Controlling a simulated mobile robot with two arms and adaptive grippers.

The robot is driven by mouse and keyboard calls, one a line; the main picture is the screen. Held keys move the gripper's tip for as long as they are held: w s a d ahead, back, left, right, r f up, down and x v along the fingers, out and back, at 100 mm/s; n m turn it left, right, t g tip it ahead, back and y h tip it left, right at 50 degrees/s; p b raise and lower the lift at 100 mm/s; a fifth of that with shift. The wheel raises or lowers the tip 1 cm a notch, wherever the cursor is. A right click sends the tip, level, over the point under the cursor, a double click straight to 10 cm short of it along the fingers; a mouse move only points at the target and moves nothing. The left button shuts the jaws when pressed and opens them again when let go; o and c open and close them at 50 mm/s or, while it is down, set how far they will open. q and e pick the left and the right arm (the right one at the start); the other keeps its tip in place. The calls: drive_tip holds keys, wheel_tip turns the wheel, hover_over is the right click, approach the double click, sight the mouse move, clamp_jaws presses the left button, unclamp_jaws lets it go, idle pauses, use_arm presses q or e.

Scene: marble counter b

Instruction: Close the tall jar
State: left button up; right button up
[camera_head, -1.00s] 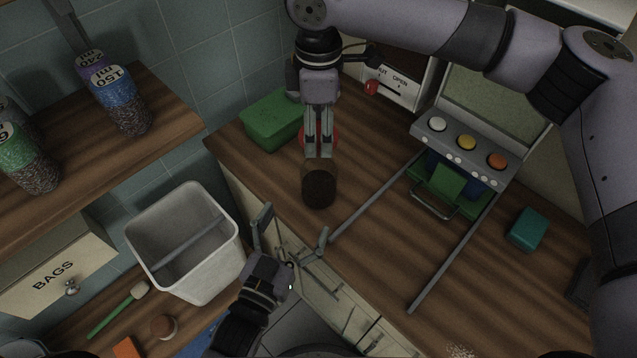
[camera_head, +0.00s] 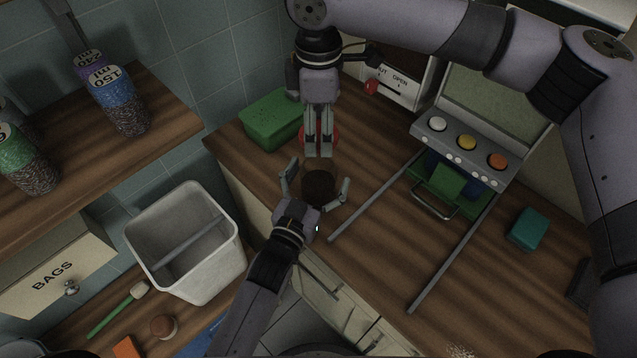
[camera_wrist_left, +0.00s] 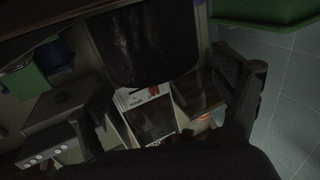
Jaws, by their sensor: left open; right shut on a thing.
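A dark brown tall jar (camera_head: 319,186), cylindrical and glassy, is at the middle of the head view. My right gripper (camera_head: 319,153) comes down from above in the picture and is shut on its far end. My left gripper (camera_head: 317,178) is open, with one finger on each side of the jar. In the left wrist view the jar (camera_wrist_left: 145,45) is a large dark shape between the open fingers. I cannot tell whether the fingers touch it. No lid can be made out on the jar for certain.
A green box (camera_head: 270,120) and a red round thing (camera_head: 333,134) are behind the jar. A grey panel with coloured knobs (camera_head: 467,142) and two long rails stand to the right. A white bin (camera_head: 187,240) is at left. A round brown-topped piece (camera_head: 163,326) lies at lower left.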

use_arm(q)
drive_tip(key=c, duration=1.8)
drive_tip(key=shift+o, duration=0.2)
use_arm(e)
drive_tip(key=shift+f, duration=2.5)
